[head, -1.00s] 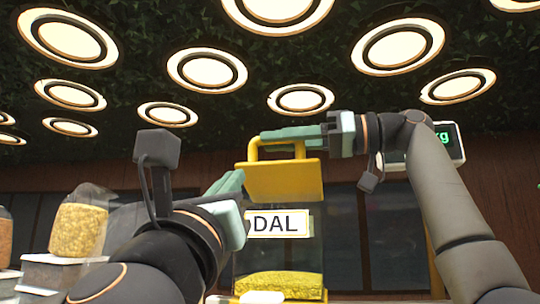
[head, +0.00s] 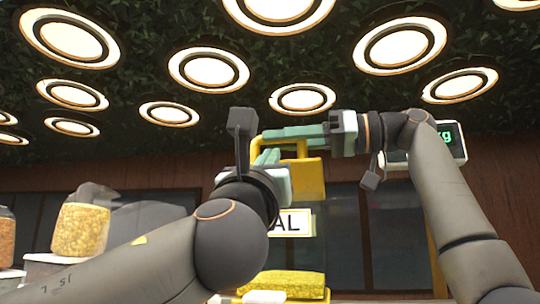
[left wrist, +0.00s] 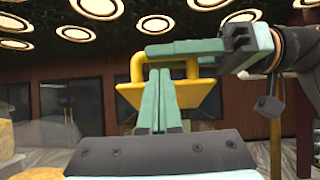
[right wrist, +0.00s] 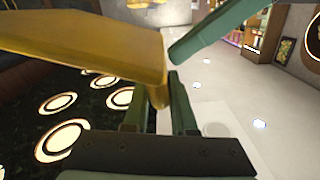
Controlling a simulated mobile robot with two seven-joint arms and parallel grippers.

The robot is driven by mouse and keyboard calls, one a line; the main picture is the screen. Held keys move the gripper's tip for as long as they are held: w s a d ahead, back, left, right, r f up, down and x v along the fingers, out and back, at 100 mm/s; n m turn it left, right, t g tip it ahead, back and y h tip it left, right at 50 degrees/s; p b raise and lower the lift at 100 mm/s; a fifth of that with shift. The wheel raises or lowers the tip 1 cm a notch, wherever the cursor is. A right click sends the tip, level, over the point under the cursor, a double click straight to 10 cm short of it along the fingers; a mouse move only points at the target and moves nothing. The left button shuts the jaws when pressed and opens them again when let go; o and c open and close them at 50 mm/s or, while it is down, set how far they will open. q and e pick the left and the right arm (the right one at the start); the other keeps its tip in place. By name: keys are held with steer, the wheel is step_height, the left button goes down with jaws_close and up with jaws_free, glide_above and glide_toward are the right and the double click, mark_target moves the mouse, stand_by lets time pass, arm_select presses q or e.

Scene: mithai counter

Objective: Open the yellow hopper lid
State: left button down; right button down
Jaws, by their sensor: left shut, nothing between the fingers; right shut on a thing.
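The yellow hopper lid (head: 312,178) sits above the label, its left part hidden by my left arm. My right gripper (head: 268,135) comes from the right and is shut on the handle; the lid fills the upper left of the right wrist view (right wrist: 90,45). My left gripper (head: 268,156) is shut and empty in front of the lid, fingers pointing up at handle height in the left wrist view (left wrist: 160,72).
Below the lid are a partly hidden DAL label (head: 298,223) and yellow dal (head: 285,283) in the hopper. A jar of yellow snacks (head: 82,228) stands at left. A scale display (head: 450,142) is behind my right arm.

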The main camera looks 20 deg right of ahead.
arm_select(q)
steer(key=shift+x, duration=0.8)
arm_select(e)
steer(key=shift+a, duration=0.1)
arm_select(q)
steer(key=shift+w+r, duration=0.2)
steer(key=shift+r, duration=0.25)
steer(key=shift+w+r, duration=0.2)
steer(key=shift+r, duration=0.25)
arm_select(e)
steer(key=shift+w+a+f, duration=0.1)
steer(key=shift+a, duration=0.05)
steer(key=c, duration=0.9)
jaws_free()
steer(key=shift+d, duration=0.2)
steer(key=shift+o, duration=0.6)
steer(key=shift+s+a, duration=0.15)
steer(key=shift+s, duration=0.1)
arm_select(q)
steer(key=shift+s, duration=0.25)
steer(key=shift+d+f, duration=0.1)
arm_select(e)
steer(key=shift+d, duration=0.2)
